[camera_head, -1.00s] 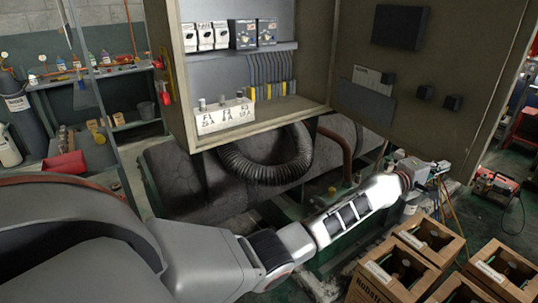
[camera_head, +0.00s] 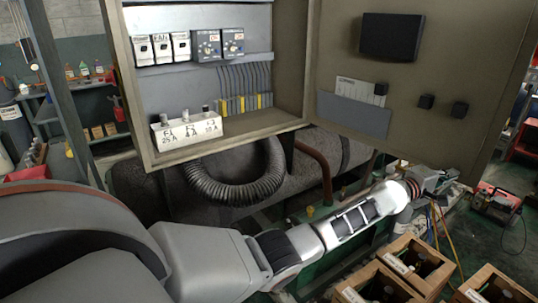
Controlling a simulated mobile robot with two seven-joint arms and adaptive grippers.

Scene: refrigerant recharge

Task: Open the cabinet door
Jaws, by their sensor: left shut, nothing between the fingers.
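The electrical cabinet (camera_head: 135,100) stands open in the middle of the view, showing switches, wiring and fuses inside. Its door (camera_head: 345,60) is swung wide out to the right, with its inner face showing. My left arm reaches across below the cabinet from the left. My left gripper (camera_head: 437,181) is at the far end of it, just below the door's lower edge. It looks small and its fingers are hard to make out; it is shut with nothing seen in it. Whether it touches the door cannot be told. My right gripper is not in view.
A black corrugated hose (camera_head: 235,190) hangs under the cabinet. A red machine (camera_head: 497,203) is on the floor at the right. Shelves with bottles (camera_head: 85,72) are at the left.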

